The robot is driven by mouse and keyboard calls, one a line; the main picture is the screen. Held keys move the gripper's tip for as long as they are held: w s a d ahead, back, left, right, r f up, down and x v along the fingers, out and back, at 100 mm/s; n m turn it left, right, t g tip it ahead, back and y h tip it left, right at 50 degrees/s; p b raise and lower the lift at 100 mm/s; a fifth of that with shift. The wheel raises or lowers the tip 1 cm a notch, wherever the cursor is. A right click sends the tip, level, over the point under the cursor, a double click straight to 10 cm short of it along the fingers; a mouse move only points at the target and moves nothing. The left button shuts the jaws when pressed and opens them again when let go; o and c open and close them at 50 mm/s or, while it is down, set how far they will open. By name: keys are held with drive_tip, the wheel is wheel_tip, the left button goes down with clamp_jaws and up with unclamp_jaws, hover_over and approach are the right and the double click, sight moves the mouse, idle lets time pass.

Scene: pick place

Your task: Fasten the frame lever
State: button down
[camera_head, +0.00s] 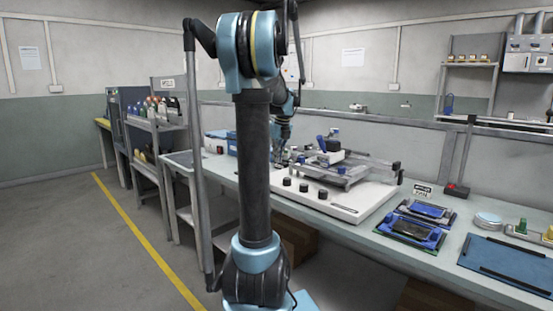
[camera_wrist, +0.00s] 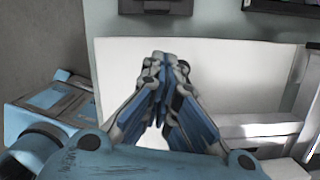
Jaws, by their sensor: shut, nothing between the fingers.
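A grey metal frame fixture (camera_head: 355,172) stands on a white base plate (camera_head: 350,208) on the workbench. A dark blue and black lever-like part (camera_head: 331,145) sticks up on the frame's left side; I cannot tell its exact position or whether it is fastened. My gripper (camera_head: 279,158) is left of the frame, low over the back left of the plate, and partly hidden by my arm. In the wrist view my gripper (camera_wrist: 160,62) has its fingertips together with nothing between them, over the white plate (camera_wrist: 240,70). The lever cannot be made out there.
Several black knobs (camera_head: 304,188) stand along the plate's front. Right of it lie blue and black trays (camera_head: 414,230) and a blue mat (camera_head: 508,262). A dark upright post (camera_head: 463,155) stands behind them. A shelf rack (camera_head: 158,128) with bottles is at left.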

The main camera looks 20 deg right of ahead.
drive_tip(key=shift+s+d, duration=0.1)
drive_tip(key=shift+d, duration=0.1)
drive_tip(key=shift+s+d, duration=0.25)
drive_tip(key=shift+d, duration=0.3)
idle(0.3)
drive_tip(key=a+v, duration=0.2)
drive_tip(key=v, duration=0.7)
drive_tip(key=shift+w+r, duration=0.25)
drive_tip(key=shift+r, duration=0.2)
